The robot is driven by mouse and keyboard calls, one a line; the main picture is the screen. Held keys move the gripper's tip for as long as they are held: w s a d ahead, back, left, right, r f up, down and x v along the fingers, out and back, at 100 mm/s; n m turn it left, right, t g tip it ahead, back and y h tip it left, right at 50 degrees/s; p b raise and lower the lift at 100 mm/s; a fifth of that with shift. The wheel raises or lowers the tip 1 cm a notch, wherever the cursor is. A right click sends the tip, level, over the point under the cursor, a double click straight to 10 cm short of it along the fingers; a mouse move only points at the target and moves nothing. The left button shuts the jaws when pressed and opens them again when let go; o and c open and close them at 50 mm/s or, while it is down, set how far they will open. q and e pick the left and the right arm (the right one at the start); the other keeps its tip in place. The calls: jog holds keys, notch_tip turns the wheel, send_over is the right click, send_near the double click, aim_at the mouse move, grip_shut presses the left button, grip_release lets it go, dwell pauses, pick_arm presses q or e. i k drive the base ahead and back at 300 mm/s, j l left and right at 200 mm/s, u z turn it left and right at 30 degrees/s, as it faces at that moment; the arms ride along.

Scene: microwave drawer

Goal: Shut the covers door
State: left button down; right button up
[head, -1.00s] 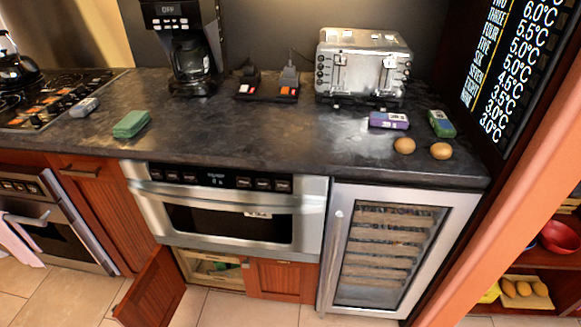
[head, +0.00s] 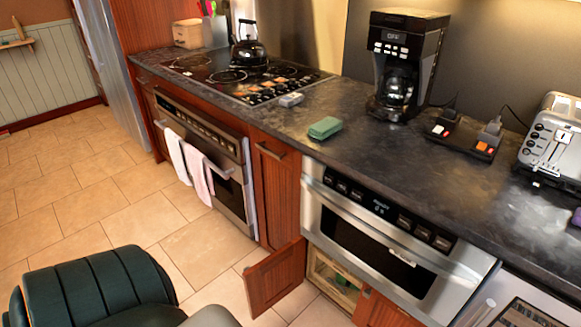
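A red-brown wooden cabinet door (head: 274,277) stands open below the steel microwave drawer (head: 455,268). It swings out to the left from its cabinet, into the floor space. The open cabinet (head: 333,279) beside it shows a pale interior with something green inside. A second wooden door (head: 384,312), right of the opening, looks closed and is cut off by the frame's bottom. The microwave drawer looks shut. Neither of my grippers is in view, and nothing touches the open door.
A dark, ribbed, rounded shape (head: 98,287) fills the lower left; I cannot tell what it is. An oven (head: 205,150) with towels stands left of the cabinets. The counter (head: 375,150) holds a coffee maker (head: 402,62) and toaster (head: 552,135). Tiled floor (head: 110,195) is clear at left.

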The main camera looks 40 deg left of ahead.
aim_at(266, 282)
jog(key=j+z, duration=0.25)
jog(key=j, duration=0.2)
jog(key=j+z, duration=0.25)
jog(key=j, duration=0.15)
jog(key=k+j+z, duration=0.15)
jog(key=j+z, duration=0.15)
jog(key=k+j, duration=0.1)
jog(key=j, duration=0.3)
jog(key=k+j, duration=0.1)
jog(key=j, duration=0.3)
jog(key=k+j+z, duration=0.1)
jog(key=j, duration=0.3)
jog(key=k+j, duration=0.15)
jog(key=j, duration=0.2)
jog(key=k+j, duration=0.1)
jog(key=j, duration=0.3)
jog(key=k+j, duration=0.15)
jog(key=j, duration=0.25)
jog(key=k+j+z, duration=0.1)
jog(key=j, duration=0.3)
